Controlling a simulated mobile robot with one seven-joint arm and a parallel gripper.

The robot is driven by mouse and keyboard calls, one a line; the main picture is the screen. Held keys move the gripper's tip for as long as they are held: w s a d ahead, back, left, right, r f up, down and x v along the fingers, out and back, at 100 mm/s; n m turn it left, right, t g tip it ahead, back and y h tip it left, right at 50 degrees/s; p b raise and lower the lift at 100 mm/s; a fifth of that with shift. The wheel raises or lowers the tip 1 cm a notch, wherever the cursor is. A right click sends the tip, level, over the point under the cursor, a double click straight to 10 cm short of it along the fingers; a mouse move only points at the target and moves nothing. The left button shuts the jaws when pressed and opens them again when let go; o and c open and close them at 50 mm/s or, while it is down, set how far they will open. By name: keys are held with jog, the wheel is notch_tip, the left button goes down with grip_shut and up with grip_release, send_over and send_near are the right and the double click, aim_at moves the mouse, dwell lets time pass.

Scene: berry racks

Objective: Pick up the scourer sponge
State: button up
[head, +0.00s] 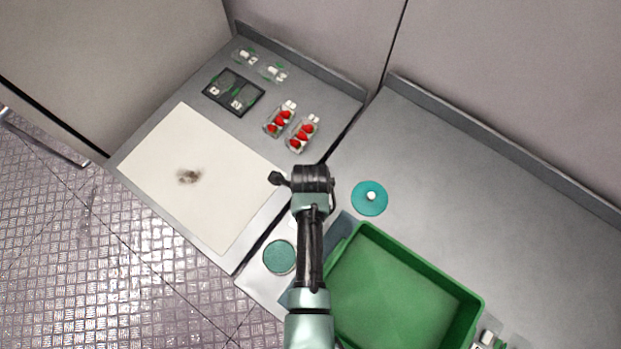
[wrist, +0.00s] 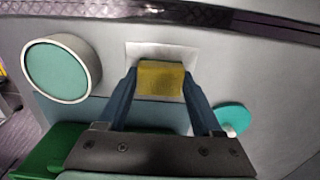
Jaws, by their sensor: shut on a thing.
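The scourer sponge (wrist: 161,79) is a yellow block in the wrist view, between the two dark blue fingers of my gripper (wrist: 160,84). The fingers are shut on its left and right sides. Behind it a pale square sheet (wrist: 160,51) lies on the grey surface; I cannot tell whether the sponge touches it. In the head view my arm reaches over the counter, and its wrist hides the sponge and the fingers.
A green crate (head: 474,304) stands right of my arm. A round teal-topped container (head: 280,257) is left of it. A teal disc with a white knob (head: 369,198) lies right. Strawberry punnets (head: 302,133), a black tray (head: 233,92) and a stained pale board (head: 205,190) lie beyond.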

jog(key=c, duration=0.4)
notch_tip(320, 180, up, 10)
jog(key=shift+r+b, duration=0.1)
jog(key=shift+b, duration=0.35)
